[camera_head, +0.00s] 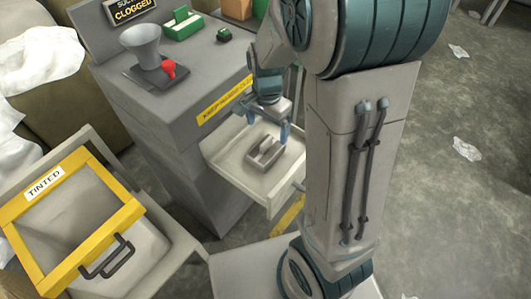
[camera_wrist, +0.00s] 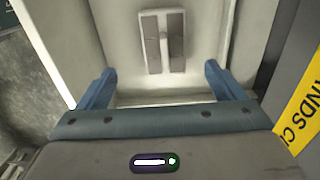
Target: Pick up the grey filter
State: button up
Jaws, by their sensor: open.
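The grey filter (camera_head: 265,153), a small flat block with a raised middle ridge and darker panels on either side, lies in the pulled-out pale drawer (camera_head: 226,158). It also shows in the wrist view (camera_wrist: 163,42), top centre, beyond my fingertips. My gripper (camera_head: 270,126) points down over the drawer with its two blue fingers apart. In the wrist view, my gripper (camera_wrist: 159,76) is empty, and the filter lies ahead of the gap between the fingers, apart from them.
The grey machine (camera_head: 165,105) stands behind, with a funnel (camera_head: 145,48), a red knob (camera_head: 169,69) and a green block (camera_head: 184,24) on top. A yellow-framed bin (camera_head: 90,222) labelled TINTED stands at left.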

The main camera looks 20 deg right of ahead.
aim_at(266, 141)
notch_tip(266, 141, down, 5)
jog(key=shift+f+b, duration=0.15)
jog(key=shift+b, duration=0.35)
jog(key=f, duration=0.1)
jog(key=f+b, duration=0.1)
jog(key=f, duration=0.1)
jog(key=w+f, duration=0.1)
jog(key=f, duration=0.1)
jog(key=shift+b, duration=0.35)
jog(key=c, duration=1.1)
